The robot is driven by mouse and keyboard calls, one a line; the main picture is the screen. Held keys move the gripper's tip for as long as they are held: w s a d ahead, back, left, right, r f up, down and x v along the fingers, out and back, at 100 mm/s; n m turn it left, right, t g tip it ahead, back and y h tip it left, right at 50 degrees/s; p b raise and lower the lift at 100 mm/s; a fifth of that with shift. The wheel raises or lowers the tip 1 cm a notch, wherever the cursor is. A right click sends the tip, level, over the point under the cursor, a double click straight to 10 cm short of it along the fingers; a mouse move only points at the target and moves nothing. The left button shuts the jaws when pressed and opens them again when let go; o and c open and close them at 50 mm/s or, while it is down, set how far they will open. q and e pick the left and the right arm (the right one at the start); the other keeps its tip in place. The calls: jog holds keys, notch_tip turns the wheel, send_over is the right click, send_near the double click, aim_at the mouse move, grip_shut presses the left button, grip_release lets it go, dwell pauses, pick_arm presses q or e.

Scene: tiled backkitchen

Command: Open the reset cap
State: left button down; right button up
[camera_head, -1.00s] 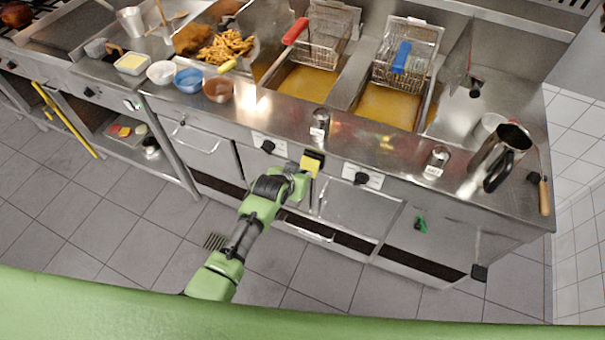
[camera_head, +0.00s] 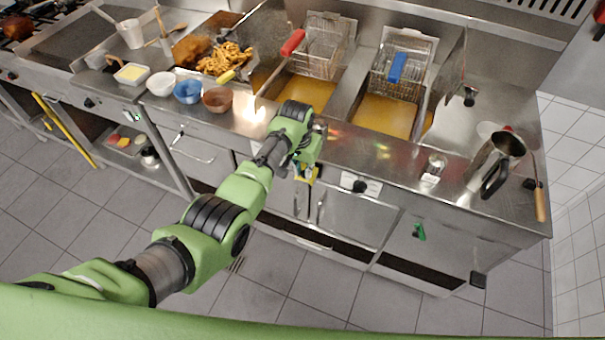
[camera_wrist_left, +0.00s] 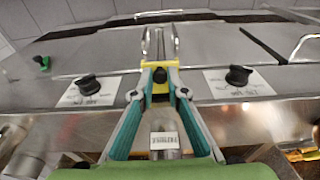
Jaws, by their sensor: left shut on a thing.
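The reset cap (camera_head: 313,174) is a small yellow piece with a dark part on the fryer's front panel, mostly hidden by my arm in the head view. In the left wrist view the yellow cap (camera_wrist_left: 160,88) sits around a black knob, between two black dials. My left gripper (camera_head: 307,170) reaches down over the counter's front edge to it. In the left wrist view its teal fingers (camera_wrist_left: 159,72) converge from both sides and are shut on the cap. How far the cap is lifted cannot be told. My right gripper is not in view.
A labelled shaker (camera_wrist_left: 164,142) stands on the counter close below the fingers. Another shaker (camera_head: 433,170) and a metal jug (camera_head: 495,160) stand to the right. Fryer baskets (camera_head: 398,75) and bowls (camera_head: 217,99) are behind and left. The tiled floor in front is clear.

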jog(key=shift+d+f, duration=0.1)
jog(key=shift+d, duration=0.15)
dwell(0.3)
pick_arm(q)
jog(key=c, duration=2)
grip_release()
jog(key=shift+w, duration=0.1)
jog(key=shift+r, duration=0.1)
jog(key=r, duration=0.4)
jog(key=s+r, duration=0.1)
jog(key=r, duration=0.6)
jog(key=shift+s+a+r, duration=0.2)
jog(key=shift+s+r, duration=0.1)
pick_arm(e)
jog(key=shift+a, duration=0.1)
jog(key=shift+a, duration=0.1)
